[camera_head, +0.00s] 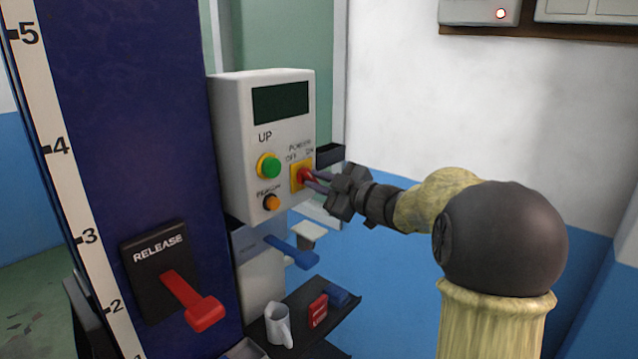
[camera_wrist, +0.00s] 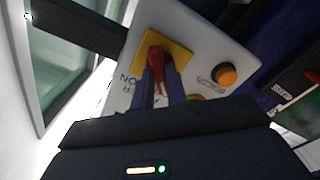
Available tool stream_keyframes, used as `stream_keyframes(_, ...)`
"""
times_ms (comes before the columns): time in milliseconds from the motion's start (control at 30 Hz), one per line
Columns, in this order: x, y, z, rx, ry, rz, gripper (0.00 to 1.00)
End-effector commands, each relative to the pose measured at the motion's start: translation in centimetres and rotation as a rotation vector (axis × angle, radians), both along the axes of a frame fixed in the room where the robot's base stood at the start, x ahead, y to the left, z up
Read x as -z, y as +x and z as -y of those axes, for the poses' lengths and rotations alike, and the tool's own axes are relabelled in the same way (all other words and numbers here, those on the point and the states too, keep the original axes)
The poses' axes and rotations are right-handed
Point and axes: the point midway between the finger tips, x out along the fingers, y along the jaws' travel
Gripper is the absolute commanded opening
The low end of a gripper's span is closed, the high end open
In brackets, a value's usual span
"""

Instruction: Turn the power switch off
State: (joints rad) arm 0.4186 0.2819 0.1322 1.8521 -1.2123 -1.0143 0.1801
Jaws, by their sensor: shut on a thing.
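The power switch is a red knob (camera_head: 304,176) on a yellow square plate (camera_head: 297,186), on the front of a white control box (camera_head: 237,150). OFF and ON labels sit above it. My gripper (camera_head: 308,179) comes from the right with its fingers shut on the red knob. In the wrist view the red knob (camera_wrist: 158,60) stands between my two fingers (camera_wrist: 160,85), in front of the yellow plate (camera_wrist: 178,52). The fingers hide part of the knob and labels, so I cannot tell exactly which label it points to.
A green UP button (camera_head: 268,166) and an orange button (camera_head: 271,203) are left of the switch. A blue lever (camera_head: 292,252) sticks out below the box. A red RELEASE lever (camera_head: 192,300) is at the lower left. A white mug (camera_head: 279,325) stands on a dark shelf (camera_head: 340,312).

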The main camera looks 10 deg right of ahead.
Motion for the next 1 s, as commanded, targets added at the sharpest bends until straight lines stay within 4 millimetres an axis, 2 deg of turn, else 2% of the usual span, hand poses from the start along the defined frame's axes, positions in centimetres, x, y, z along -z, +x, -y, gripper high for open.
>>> stream_keyframes(67, 0.1, 0.0, 0.1, 0.001, -0.003, -0.002, 0.0)
stream_keyframes(100, 0.1, 0.0, 0.1, 0.001, -0.003, -0.002, 0.2)
stream_keyframes(200, 0.1, 0.0, 0.0, 0.001, -0.002, -0.001, 0.36)
stream_keyframes(467, 0.1, 0.0, 0.0, 0.001, 0.0, -0.001, 0.36)
stream_keyframes(633, 0.1, -0.7, 0.6, 0.001, -0.002, -0.001, 0.36)
stream_keyframes(767, 0.1, -2.2, 1.7, 0.005, -0.001, -0.001, 0.36)
stream_keyframes(1000, 0.1, -6.0, 4.5, 0.005, -0.001, 0.0, 0.36)
